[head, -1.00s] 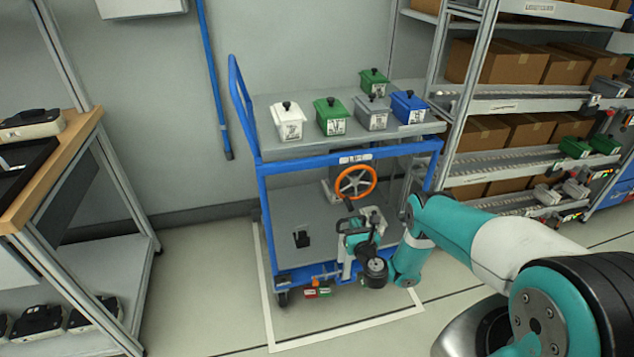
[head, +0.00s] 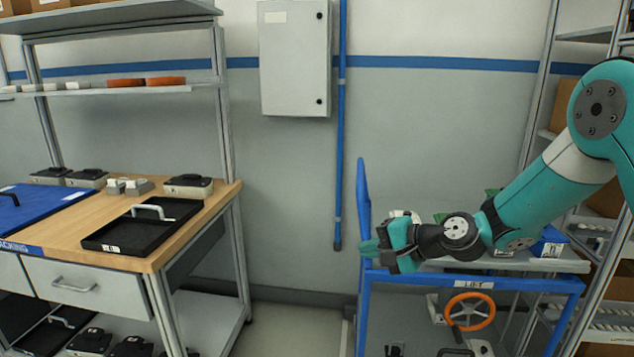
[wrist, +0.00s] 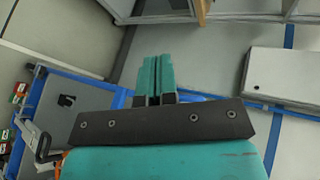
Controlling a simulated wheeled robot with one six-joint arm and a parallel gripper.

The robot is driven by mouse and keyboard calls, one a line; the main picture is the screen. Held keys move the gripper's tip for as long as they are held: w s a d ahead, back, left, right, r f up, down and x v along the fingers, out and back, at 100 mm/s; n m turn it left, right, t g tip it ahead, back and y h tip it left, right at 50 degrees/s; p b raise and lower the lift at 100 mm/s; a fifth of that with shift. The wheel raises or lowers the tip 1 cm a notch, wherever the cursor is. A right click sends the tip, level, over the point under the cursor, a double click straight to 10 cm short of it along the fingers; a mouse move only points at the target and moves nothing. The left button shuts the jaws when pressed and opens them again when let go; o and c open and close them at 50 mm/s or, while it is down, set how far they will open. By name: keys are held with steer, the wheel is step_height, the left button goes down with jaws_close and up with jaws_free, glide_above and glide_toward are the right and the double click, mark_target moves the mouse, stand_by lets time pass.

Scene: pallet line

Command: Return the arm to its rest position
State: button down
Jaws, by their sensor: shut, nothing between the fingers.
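My gripper (head: 376,249) is at the end of my teal arm, in front of the upper left part of the blue cart in the head view. In the wrist view its two teal fingers (wrist: 155,78) lie side by side, closed, with nothing between them. My arm comes in from the right of the head view, its forearm sloping down to the left over the cart top. The gripper and wrist hide much of the boxes on the cart.
The blue cart (head: 470,281) has an orange handwheel (head: 470,311) below its top shelf. A blue box (head: 548,243) shows beside my arm. A workbench (head: 150,245) with a black tray (head: 140,228) stands left. A wall cabinet (head: 294,60) hangs behind. Shelving (head: 619,290) stands right.

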steer(key=s+a+r+n+g+h, duration=0.1)
steer(key=s+r+n+g, duration=0.1)
steer(key=s+r+n, duration=0.35)
steer(key=s+a+r+n+g+h, duration=0.1)
steer(key=s+r+n+g, duration=0.1)
steer(key=s, duration=0.7)
steer(key=s+d+r+n+g+h, duration=0.1)
steer(key=s+d+n+h, duration=0.1)
steer(key=s, duration=0.7)
steer(key=s+d+n+g+h, duration=0.1)
steer(key=s+d+n, duration=0.3)
steer(key=s, duration=0.6)
steer(key=shift+s+d+r+n+g+h+p, duration=0.2)
steer(key=shift+r+n+g+h+p, duration=0.3)
steer(key=shift+h, duration=0.4)
